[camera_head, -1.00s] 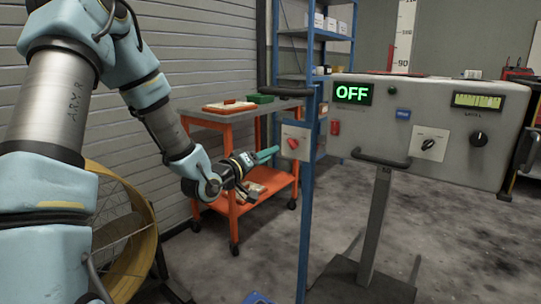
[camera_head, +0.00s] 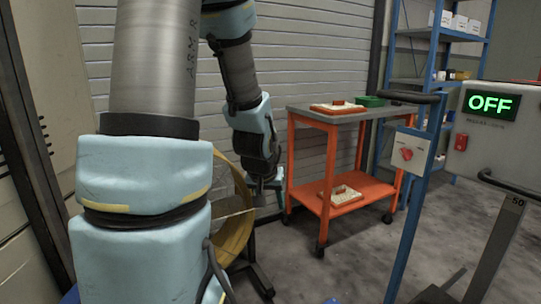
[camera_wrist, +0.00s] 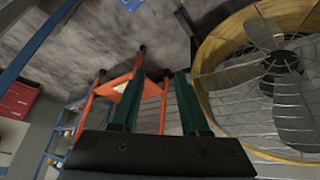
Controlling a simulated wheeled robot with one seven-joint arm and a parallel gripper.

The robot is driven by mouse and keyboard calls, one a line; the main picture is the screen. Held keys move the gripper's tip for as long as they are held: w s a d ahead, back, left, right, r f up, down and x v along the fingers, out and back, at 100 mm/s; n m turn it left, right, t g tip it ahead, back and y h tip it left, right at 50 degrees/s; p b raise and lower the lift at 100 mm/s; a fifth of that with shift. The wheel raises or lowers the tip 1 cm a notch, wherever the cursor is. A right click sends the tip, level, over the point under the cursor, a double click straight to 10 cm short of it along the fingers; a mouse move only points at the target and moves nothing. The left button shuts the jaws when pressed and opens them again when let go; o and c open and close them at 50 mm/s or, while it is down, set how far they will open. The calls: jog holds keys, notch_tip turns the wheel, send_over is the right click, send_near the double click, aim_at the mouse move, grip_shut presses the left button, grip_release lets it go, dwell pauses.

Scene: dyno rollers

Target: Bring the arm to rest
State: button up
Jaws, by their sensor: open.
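My gripper (camera_wrist: 160,105) shows in the wrist view with its two dark green fingers apart and nothing between them. In the head view my gripper (camera_head: 268,186) hangs at the end of my arm, pointing down, in front of the yellow drum fan (camera_head: 236,228). The fingertips are small there and partly lost against the fan's frame. My arm (camera_head: 243,80) is bent, with its forearm reaching down and the upper part close to the camera.
An orange cart (camera_head: 345,110) with trays stands right of my gripper. A blue post with a red switch (camera_head: 407,154) and a grey console with a green OFF display (camera_head: 491,104) stand further right. A blue shelf (camera_head: 440,35) is behind. Bare floor (camera_head: 345,265) lies in front of the cart.

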jog(key=s+a+r+n+g+y, duration=0.15)
jog(key=s+a+g, duration=0.25)
jog(key=s+a, duration=0.5)
notch_tip(320, 180, up, 16)
jog(key=s+d+p, duration=0.1)
jog(key=d+p, duration=0.1)
jog(key=p, duration=1.4)
jog(key=shift+s+f, duration=0.15)
jog(key=shift+s, duration=0.15)
